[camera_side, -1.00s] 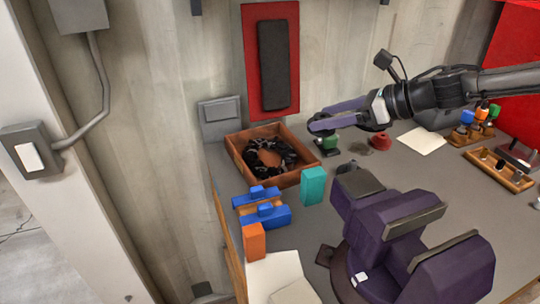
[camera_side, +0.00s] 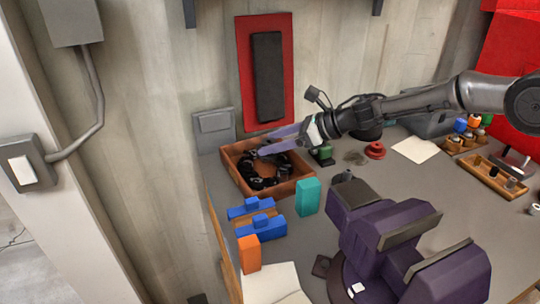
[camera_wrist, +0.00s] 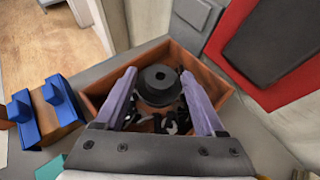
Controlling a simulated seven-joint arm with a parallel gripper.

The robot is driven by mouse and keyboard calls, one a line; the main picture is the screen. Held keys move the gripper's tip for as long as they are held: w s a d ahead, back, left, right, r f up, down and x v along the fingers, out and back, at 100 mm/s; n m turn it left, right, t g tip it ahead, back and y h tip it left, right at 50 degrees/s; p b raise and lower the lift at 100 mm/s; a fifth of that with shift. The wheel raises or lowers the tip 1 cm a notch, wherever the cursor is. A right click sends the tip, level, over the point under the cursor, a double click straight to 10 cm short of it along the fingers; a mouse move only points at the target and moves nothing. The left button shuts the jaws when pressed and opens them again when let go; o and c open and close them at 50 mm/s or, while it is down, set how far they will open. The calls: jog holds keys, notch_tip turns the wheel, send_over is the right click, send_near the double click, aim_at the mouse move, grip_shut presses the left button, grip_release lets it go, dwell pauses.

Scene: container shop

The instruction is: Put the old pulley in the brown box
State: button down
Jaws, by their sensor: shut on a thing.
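The old pulley (camera_wrist: 158,86) is a dark, round, stepped disc with a hole in its middle. In the wrist view it sits between the fingertips of my gripper (camera_wrist: 158,80), which is shut on it. The brown box (camera_side: 287,188) is an open tray with low walls, and several dark parts lie inside it. The box also shows in the wrist view (camera_wrist: 213,84), below the pulley. In the side view my gripper (camera_side: 268,146) is above the box, reaching in from the right. The pulley is hard to make out there against the dark contents.
A teal block (camera_side: 307,197), blue blocks (camera_side: 252,207) and an orange block (camera_side: 249,253) stand in front of the box. A green part (camera_side: 322,154) and a red part (camera_side: 375,150) stand to its right. The wall is close behind.

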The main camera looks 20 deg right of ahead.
aim_at(270, 167)
jog(key=shift+w+a+f, duration=0.2)
jog(key=shift+w+f, duration=0.25)
jog(key=shift+f, duration=0.05)
jog(key=shift+w+a+f, duration=0.1)
jog(key=shift+w+f, duration=0.05)
jog(key=shift+f, duration=0.75)
jog(key=shift+w+f, duration=0.1)
jog(key=shift+f, duration=0.8)
jog(key=shift+f, duration=0.2)
grip_release()
